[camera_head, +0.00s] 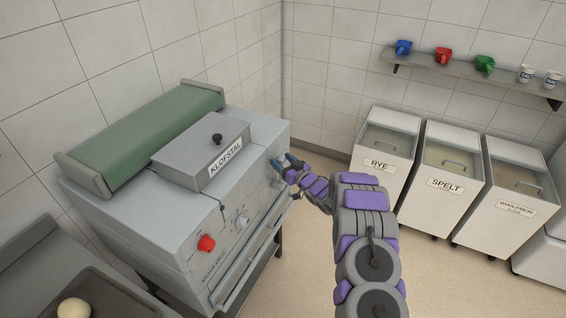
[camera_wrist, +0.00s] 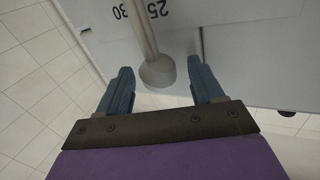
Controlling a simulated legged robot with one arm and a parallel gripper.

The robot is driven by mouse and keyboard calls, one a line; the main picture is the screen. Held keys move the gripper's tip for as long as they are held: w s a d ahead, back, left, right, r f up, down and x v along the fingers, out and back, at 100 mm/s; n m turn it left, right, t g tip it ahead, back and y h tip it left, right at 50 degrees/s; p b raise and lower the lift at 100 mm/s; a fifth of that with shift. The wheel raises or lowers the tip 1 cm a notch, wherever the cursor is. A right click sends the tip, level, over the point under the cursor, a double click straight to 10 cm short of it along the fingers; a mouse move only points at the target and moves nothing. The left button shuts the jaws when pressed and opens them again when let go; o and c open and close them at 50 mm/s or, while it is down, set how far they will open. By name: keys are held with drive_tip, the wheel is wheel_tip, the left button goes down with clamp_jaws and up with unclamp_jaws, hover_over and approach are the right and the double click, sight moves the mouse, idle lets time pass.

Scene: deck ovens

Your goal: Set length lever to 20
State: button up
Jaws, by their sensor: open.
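My gripper (camera_wrist: 162,88) is open, with its two blue fingers apart. A grey lever with a round knob end (camera_wrist: 157,72) stands between and just ahead of the fingertips in the wrist view. The fingers do not visibly touch it. The machine panel (camera_wrist: 225,50) behind the lever bears the numbers 25 and 30, seen upside down; no 20 is visible there. In the head view, my gripper (camera_head: 287,163) is at the right end of the grey KLOFSTAL machine (camera_head: 190,170), and the lever is hard to make out behind the fingers.
A red knob (camera_head: 207,243) and a pale dial (camera_head: 242,221) sit on the machine's front, above a long rail (camera_head: 245,270). Flour bins (camera_head: 384,160) stand to the right, below a shelf (camera_head: 470,78) with scoops and cups. Floor is clear between machine and bins.

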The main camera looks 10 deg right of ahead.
drive_tip(key=shift+c, duration=0.4)
drive_tip(key=shift+d, duration=0.15)
drive_tip(key=c, duration=0.3)
clamp_jaws()
